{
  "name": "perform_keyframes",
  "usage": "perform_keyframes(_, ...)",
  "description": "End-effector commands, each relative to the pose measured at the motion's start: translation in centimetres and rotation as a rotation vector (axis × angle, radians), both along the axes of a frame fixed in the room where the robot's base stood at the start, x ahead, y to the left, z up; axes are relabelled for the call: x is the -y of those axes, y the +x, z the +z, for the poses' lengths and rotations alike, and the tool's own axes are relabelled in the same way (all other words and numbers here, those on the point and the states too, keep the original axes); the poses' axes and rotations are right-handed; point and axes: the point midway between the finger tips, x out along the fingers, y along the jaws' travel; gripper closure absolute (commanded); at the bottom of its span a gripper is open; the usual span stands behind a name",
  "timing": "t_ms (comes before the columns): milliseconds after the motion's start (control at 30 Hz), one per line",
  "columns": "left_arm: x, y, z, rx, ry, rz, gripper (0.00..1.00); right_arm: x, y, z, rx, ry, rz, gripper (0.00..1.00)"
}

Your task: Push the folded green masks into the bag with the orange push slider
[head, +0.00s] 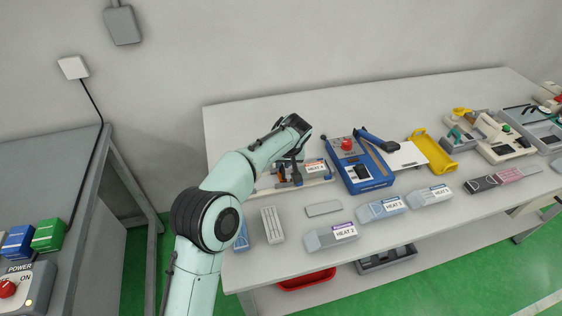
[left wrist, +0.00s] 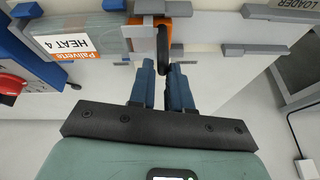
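The orange push slider (left wrist: 147,36) with its dark upright handle (left wrist: 163,50) sits on the loader at the top middle of the left wrist view. My left gripper (left wrist: 163,68) has its two blue fingertips close on either side of the handle and appears shut on it. In the head view my left gripper (head: 294,176) is over the loader (head: 322,180), hiding most of the slider. The bag labelled HEAT 4 (left wrist: 105,32) lies beside the slider; its label (head: 315,166) also shows in the head view. My right gripper is out of view.
A blue heat sealer (head: 366,180) with a red button stands right of the loader. Bags labelled HEAT 2 (head: 331,236) and HEAT 3 (head: 382,208) lie along the front. A yellow tray (head: 433,155) is farther right. The table's back left (head: 235,125) is clear.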

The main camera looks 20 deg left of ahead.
Motion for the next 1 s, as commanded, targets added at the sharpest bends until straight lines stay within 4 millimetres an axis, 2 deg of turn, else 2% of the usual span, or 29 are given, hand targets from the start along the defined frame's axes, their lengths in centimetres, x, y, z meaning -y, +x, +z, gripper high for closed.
perform_keyframes(33, 0.3, 0.2, 0.3, 0.009, -0.004, -0.006, 0.66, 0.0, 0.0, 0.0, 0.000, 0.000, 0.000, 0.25)
perform_keyframes(67, 0.3, 0.2, 0.2, 0.008, -0.004, -0.006, 0.61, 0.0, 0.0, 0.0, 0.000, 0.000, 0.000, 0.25)
perform_keyframes(333, 0.2, 0.0, 0.1, 0.002, -0.002, -0.001, 0.61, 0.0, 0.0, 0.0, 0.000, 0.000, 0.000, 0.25)
perform_keyframes(467, 0.4, -0.1, 0.8, 0.003, -0.002, -0.002, 0.61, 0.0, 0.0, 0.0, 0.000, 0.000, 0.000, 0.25)
perform_keyframes(567, 0.8, -0.6, 2.3, 0.005, -0.003, -0.002, 0.61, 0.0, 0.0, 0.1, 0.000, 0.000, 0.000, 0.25)
perform_keyframes(800, 2.3, -2.1, 7.4, 0.007, -0.003, -0.004, 0.61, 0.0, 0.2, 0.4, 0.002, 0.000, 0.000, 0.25)
perform_keyframes(1000, 3.4, -3.1, 10.7, 0.006, -0.003, -0.005, 0.61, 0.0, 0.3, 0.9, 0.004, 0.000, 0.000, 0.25)
